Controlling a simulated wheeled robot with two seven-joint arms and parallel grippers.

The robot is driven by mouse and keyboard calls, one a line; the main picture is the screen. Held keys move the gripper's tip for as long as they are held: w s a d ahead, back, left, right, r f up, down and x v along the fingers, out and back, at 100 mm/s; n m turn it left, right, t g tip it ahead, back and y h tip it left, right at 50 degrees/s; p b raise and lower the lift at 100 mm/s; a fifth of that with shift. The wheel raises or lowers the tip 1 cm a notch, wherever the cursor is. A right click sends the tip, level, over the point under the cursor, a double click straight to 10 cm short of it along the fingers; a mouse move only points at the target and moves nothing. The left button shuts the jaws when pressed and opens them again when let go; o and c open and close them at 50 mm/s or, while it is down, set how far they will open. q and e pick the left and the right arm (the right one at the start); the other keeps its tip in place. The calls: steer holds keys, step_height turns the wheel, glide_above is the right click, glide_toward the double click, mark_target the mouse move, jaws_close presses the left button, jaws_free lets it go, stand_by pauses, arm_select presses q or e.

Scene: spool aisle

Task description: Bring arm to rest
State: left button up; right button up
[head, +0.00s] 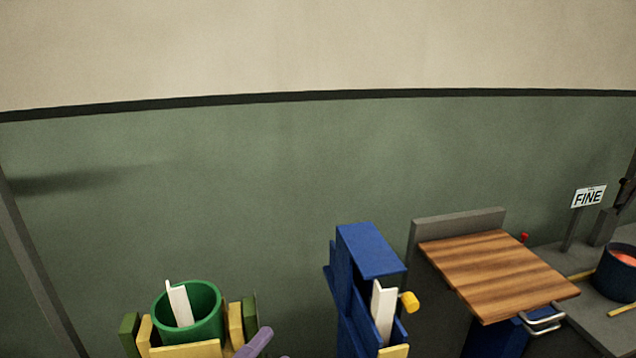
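Neither of my grippers can be made out in the head view. No arm of mine is clearly visible either, so how the arms are posed does not show.
A green cup (211,319) holding a white strip stands among yellow and dark green blocks at lower left. Right of it are a blue stand (371,252), a wooden board (495,271), a "FINE" sign (588,197) and a dark blue pot (617,277). A green wall (250,200) stands behind.

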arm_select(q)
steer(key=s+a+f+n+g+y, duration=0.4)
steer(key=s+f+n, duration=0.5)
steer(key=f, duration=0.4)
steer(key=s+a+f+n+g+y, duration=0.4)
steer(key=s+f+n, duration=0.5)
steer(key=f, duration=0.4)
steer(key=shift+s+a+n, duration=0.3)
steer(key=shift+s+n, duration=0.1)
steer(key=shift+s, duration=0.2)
